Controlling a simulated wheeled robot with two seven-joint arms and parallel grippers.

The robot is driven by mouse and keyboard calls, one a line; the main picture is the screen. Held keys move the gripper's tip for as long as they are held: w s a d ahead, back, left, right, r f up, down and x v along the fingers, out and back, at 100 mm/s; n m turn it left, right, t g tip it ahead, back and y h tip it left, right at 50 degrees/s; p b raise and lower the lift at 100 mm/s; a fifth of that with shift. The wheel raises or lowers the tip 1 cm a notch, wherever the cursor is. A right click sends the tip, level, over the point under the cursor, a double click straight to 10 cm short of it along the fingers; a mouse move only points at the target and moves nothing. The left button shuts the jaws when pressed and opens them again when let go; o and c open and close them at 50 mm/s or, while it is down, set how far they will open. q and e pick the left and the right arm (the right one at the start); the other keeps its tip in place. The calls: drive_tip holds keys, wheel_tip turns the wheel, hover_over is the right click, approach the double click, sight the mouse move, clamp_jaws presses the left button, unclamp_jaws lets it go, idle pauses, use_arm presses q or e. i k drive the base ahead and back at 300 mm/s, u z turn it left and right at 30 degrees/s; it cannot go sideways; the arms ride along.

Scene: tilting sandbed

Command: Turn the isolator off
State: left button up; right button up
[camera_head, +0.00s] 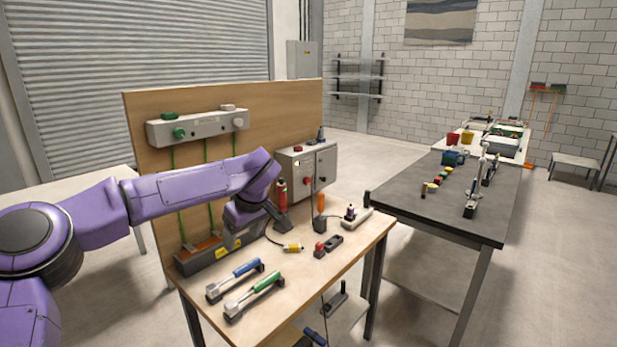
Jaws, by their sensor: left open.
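A grey control box (325,160), which looks like the isolator, is fixed at the right end of the wooden backboard. The switch position is too small to tell. My left gripper (274,222) hangs low in front of the backboard, to the left of and below the box and apart from it. It is open, with nothing seen between its fingers. My right gripper is out of view.
The wooden workbench (285,325) holds a blue-handled tool (236,278), a green-handled tool (255,290), a yellow plug (292,247) and a red bottle (281,194) near my gripper. A grey rail unit (200,127) is high on the board. A dark table (400,200) stands to the right.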

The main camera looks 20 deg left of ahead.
sight(307, 180)
drive_tip(key=i, duration=1.95)
